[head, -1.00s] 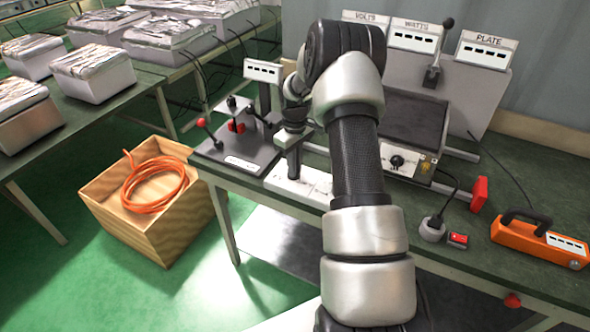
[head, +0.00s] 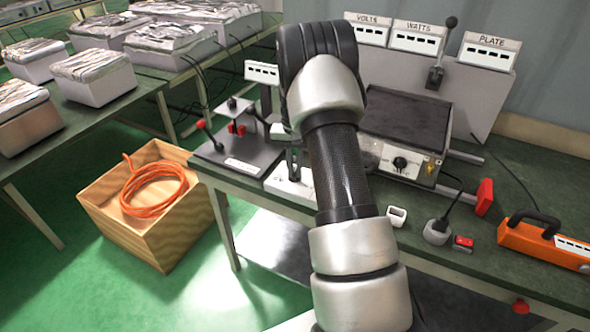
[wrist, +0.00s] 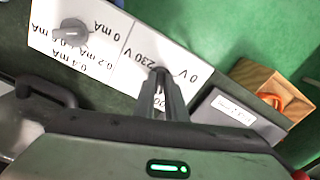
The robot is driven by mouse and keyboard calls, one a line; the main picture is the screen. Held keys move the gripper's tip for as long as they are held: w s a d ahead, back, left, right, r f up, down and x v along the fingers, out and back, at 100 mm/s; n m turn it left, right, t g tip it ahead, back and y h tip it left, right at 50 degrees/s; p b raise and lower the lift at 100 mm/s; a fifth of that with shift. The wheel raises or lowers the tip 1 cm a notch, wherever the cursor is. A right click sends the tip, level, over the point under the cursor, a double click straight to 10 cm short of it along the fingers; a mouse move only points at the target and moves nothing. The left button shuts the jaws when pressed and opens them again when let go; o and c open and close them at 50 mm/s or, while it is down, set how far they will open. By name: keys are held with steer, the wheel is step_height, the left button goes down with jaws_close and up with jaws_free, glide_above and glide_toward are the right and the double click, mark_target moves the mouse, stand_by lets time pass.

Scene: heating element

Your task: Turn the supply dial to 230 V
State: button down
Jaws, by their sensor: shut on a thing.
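A white panel (wrist: 140,50) is printed with "0 V" and "230 V", upside down in the wrist view. It also shows on the bench in the head view (head: 279,186), partly behind my arm. My gripper (wrist: 159,74) reaches down between the two voltage labels, its fingers closed on the supply dial there. The fingers hide the dial, so I cannot tell which mark it points to. A second grey knob (wrist: 72,35) sits left on the same panel, among labels 0 mA, 0.2 mA and 0.4 mA.
A dark stand with red-tipped levers (head: 225,150) is beside the panel. A heater plate unit (head: 405,125) with a black knob (head: 400,163) stands right of my arm.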

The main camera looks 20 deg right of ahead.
steer(key=m, duration=0.3)
steer(key=shift+a+m, duration=0.1)
steer(key=shift+m, duration=0.3)
steer(key=m, duration=0.3)
steer(key=shift+w+m, duration=0.15)
steer(key=shift+m, duration=0.15)
steer(key=m+p, duration=0.1)
steer(key=m, duration=0.5)
steer(key=shift+w, duration=0.1)
steer(key=m+p, duration=0.1)
steer(key=m, duration=0.4)
steer(key=shift+w+r+m, duration=0.1)
steer(key=shift+m, duration=0.3)
steer(key=m+p, duration=0.1)
steer(key=m, duration=0.4)
steer(key=shift+w+m, duration=0.1)
steer(key=shift+m, duration=0.3)
steer(key=c, duration=1.8)
jaws_free()
